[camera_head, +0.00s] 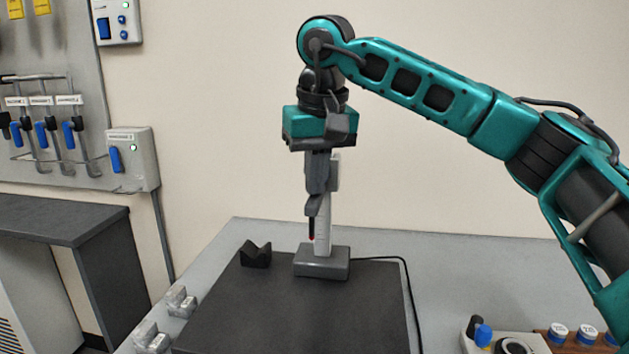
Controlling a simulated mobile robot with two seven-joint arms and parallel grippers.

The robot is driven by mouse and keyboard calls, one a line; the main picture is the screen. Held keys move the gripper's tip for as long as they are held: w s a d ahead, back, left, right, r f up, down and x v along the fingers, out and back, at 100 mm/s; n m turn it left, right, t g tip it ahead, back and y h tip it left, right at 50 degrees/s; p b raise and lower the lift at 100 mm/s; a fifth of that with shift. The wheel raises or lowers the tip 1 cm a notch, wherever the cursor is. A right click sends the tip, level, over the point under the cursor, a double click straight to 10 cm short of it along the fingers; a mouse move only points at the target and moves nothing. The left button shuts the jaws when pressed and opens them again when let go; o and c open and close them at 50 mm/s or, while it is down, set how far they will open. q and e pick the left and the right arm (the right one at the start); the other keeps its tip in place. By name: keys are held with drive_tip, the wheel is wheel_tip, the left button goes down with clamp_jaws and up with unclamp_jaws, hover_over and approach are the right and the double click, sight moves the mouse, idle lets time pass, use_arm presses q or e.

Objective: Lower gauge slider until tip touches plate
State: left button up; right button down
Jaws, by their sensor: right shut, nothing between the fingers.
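The height gauge stands upright on the dark plate (290,312), with a grey block base (322,265) and a pale column (324,228). A thin dark probe with a red tip (311,236) hangs beside the column on its left, and a small gap seems to show between the tip and the surfaces below. My right gripper (314,205) points straight down in front of the upper column. Its fingers are shut with nothing between them. The gripper hides most of the slider, and I cannot tell whether the fingers touch it. My left gripper is not in view.
A black V-shaped block (256,254) sits on the plate left of the gauge. Metal clamps (181,301) lie along the table's left side. A black cable (405,285) runs down the right side. The plate's front is clear.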

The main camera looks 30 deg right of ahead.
sight(316, 205)
drive_tip(key=shift+f+b, duration=0.3)
drive_tip(key=shift+f, duration=0.4)
drive_tip(key=shift+f+b, duration=0.4)
drive_tip(key=shift+f, duration=0.35)
drive_tip(key=shift+f+b, duration=0.5)
drive_tip(key=shift+f, duration=0.45)
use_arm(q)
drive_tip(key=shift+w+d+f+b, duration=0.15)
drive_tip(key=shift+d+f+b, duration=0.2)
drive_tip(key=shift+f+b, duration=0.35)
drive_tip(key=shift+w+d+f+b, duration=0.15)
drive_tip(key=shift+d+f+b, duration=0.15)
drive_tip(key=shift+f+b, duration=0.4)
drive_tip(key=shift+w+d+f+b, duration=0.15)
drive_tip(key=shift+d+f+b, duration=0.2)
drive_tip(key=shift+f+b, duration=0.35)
use_arm(e)
wheel_tip(316, 205, down, 8)
use_arm(q)
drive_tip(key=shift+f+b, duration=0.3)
drive_tip(key=shift+b, duration=0.2)
use_arm(e)
drive_tip(key=shift+f, duration=0.7)
